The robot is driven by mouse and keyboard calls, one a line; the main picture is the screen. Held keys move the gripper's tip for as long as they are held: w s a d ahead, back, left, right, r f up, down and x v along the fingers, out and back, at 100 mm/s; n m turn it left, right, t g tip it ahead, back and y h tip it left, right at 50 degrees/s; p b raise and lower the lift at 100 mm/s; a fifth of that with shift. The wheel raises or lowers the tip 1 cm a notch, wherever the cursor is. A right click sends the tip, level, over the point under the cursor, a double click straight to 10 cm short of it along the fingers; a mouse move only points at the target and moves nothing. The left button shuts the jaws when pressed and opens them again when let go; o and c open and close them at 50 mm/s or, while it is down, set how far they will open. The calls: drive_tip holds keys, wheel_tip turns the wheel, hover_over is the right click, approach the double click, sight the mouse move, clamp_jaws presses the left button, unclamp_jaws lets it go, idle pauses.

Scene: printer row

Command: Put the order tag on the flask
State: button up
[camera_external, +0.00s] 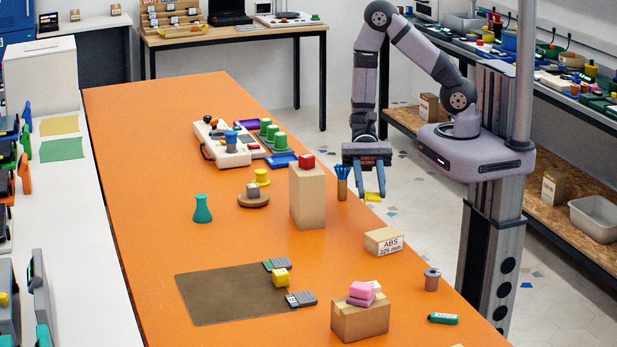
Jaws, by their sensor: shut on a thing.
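The flask (202,210) is a small teal, cone-shaped thing with a narrow neck. It stands upright on the orange table, left of the middle. My gripper (371,194) points down near the table's right edge, far to the right of the flask and apart from it. Its blue fingers are shut on a small flat yellow piece (373,197), which looks like the order tag. Any writing on it is too small to read. The tag appears raised, and the picture does not settle its height.
A brown mat (225,297) lies in front. Orange table around the flask is clear.

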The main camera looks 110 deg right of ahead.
drive_tip(key=shift+r, duration=0.1)
wheel_tip(320, 180, up, 18)
drive_tip(key=m+t+h+b, duration=1)
drive_tip(key=m+h+b, duration=0.3)
drive_tip(key=m+b, duration=0.3)
hover_over(238, 187)
drive_tip(key=shift+y, duration=0.4)
drive_tip(key=shift+f+p, duration=0.35)
drive_tip(key=shift+f, duration=13.5)
drive_tip(key=shift+f, duration=0.1)
